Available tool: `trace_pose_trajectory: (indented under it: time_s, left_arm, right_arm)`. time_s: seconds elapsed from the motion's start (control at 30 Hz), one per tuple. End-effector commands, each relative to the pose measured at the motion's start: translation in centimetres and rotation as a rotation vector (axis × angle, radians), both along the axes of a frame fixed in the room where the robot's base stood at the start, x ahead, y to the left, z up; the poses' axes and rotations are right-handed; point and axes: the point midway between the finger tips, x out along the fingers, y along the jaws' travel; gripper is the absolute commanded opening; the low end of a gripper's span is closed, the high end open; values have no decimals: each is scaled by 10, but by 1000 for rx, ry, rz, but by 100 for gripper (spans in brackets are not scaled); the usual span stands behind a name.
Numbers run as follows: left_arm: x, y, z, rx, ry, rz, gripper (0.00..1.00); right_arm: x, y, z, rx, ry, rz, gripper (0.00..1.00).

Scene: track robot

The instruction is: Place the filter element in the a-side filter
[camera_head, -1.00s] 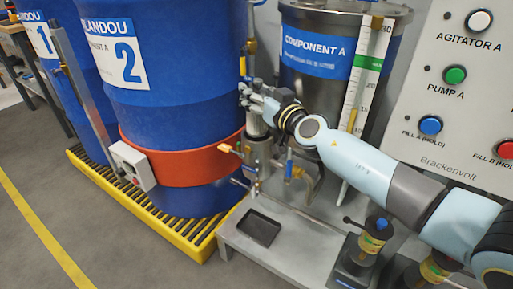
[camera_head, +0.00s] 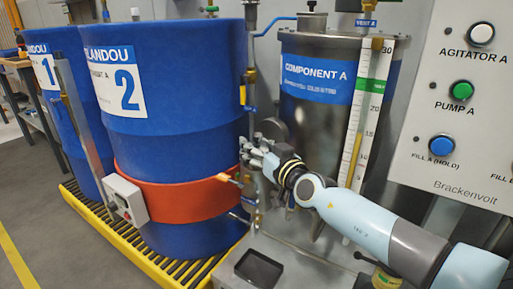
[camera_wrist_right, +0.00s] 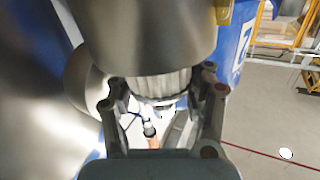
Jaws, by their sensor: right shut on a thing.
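In the right wrist view, the fingers of my right gripper (camera_wrist_right: 162,98) close around a pale, ribbed cylinder, the filter element (camera_wrist_right: 158,84). A wide, smooth metal cylinder (camera_wrist_right: 145,35), which looks like the filter housing, lies directly above it in the picture. I cannot tell whether the element touches it or is inside it. In the head view, my right gripper (camera_head: 250,158) is among the pipework between the blue drum and the Component A tank. The element cannot be made out there. My left gripper is not in view.
Blue drum 2 (camera_head: 175,75) with its orange band (camera_head: 180,200) stands close left of the gripper. The Component A tank (camera_head: 305,115) and sight gauge (camera_head: 366,120) are to its right. A bench with a dark recess (camera_head: 258,270) lies below. The button panel (camera_head: 450,150) is far right.

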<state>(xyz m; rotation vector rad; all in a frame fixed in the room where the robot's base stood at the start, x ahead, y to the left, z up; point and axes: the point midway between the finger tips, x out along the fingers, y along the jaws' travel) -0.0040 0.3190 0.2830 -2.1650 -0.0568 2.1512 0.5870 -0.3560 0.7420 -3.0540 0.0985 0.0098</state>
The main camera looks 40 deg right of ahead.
Motion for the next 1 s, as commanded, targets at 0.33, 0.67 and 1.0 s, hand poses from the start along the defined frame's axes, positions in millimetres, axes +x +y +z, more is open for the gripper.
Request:
trace_pose_trajectory:
  time_s: [0.33,0.67,1.0]
  left_arm:
    - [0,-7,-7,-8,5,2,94]
    - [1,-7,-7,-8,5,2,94]
    - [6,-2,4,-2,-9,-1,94]
  right_arm:
    - [0,0,-9,-1,0,0,0]
    - [0,0,-8,-1,1,0,76]
    - [0,0,4,-1,-2,0,76]
